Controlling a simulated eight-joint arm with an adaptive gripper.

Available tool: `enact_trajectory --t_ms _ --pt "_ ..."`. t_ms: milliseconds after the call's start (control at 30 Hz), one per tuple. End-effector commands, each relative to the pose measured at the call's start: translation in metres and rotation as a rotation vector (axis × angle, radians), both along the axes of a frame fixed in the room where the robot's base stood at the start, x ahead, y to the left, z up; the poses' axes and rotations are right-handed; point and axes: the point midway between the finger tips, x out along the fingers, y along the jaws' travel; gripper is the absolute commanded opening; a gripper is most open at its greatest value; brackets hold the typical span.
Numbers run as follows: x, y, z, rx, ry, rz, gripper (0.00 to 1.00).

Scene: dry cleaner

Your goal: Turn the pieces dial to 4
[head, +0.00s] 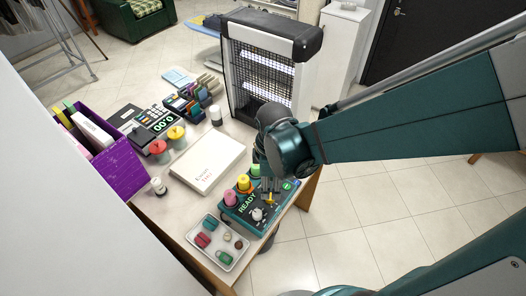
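A teal control box (238,222) lies near the front edge of the counter, with "READY" lettering on its top. A white knob (257,214) and a small yellow knob (269,199) stand on its dark panel. I cannot tell which one is the pieces dial, and any numerals are too small to read. My gripper (269,187) points down just over the box, close to the yellow knob. I cannot tell whether it touches the knob or whether its fingers are open. My arm's wrist hides part of the box's far end.
Pink (230,197), yellow (244,182) and green (255,169) round pieces line the box's far-left side. A white tray (232,266) of small items is in front. A white flat box (208,161) lies behind-left. A black-framed insect lamp (268,68) stands behind. Floor is open to the right.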

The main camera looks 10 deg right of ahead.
Motion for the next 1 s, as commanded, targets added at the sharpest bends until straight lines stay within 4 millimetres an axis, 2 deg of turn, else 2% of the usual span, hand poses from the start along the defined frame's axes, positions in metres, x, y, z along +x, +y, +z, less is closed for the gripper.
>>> enact_trajectory --t_ms 700,1000 --pt "0.002 0.0 -0.06 0.0 0.0 -0.001 0.35" --pt "0.002 0.0 -0.073 0.0 0.0 -0.001 0.35"
